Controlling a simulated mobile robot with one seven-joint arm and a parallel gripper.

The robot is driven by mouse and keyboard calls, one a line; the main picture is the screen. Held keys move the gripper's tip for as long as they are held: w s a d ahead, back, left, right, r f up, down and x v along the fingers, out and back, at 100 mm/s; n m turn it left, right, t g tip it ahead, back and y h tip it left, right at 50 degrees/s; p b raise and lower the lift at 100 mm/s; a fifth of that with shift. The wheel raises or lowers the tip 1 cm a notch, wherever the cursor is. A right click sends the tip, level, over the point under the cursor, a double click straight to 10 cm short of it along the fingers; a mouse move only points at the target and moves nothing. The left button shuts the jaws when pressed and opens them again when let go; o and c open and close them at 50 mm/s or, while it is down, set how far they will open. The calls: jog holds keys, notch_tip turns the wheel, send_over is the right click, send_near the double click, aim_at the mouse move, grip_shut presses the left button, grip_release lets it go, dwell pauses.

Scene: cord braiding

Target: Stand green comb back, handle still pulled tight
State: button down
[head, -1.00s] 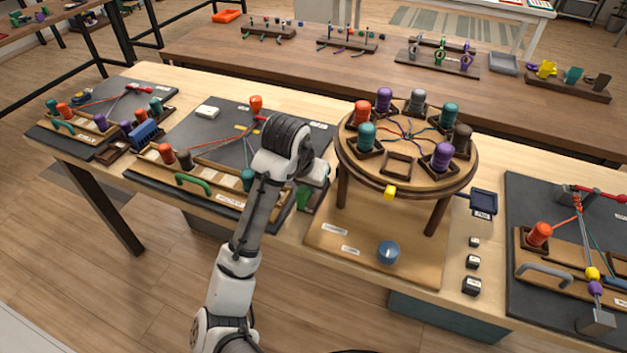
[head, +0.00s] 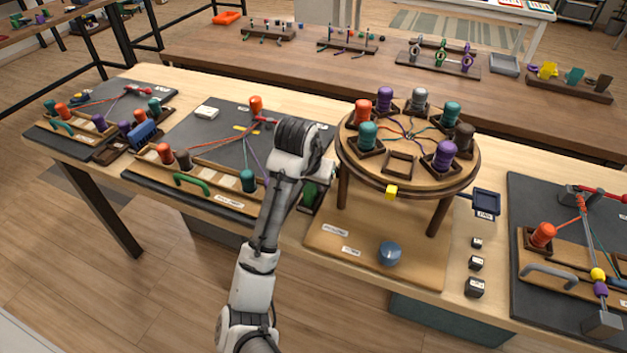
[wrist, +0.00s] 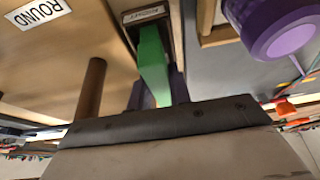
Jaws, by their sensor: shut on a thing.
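My gripper (wrist: 160,94) is shut on the green comb (wrist: 153,62), with a dark finger on each side of it. The comb's far end is at a dark labelled holder (wrist: 173,22); I cannot tell whether it is fully seated. In the head view the comb (head: 310,191) shows as a small green patch below my wrist, right of the middle board, and my wrist hides most of the gripper. A green handle (head: 191,183) is on the wooden bar at the front of the middle board. Coloured cords run taut from that bar to the red post behind.
The round braiding stand (head: 409,186) with several bobbins is close to the right of my gripper. A purple bobbin (wrist: 285,25) is near in the wrist view.

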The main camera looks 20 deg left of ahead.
jog(key=c, duration=1.3)
grip_release()
jog(key=shift+r, duration=0.35)
jog(key=p+v, duration=0.3)
jog(key=v, duration=0.9)
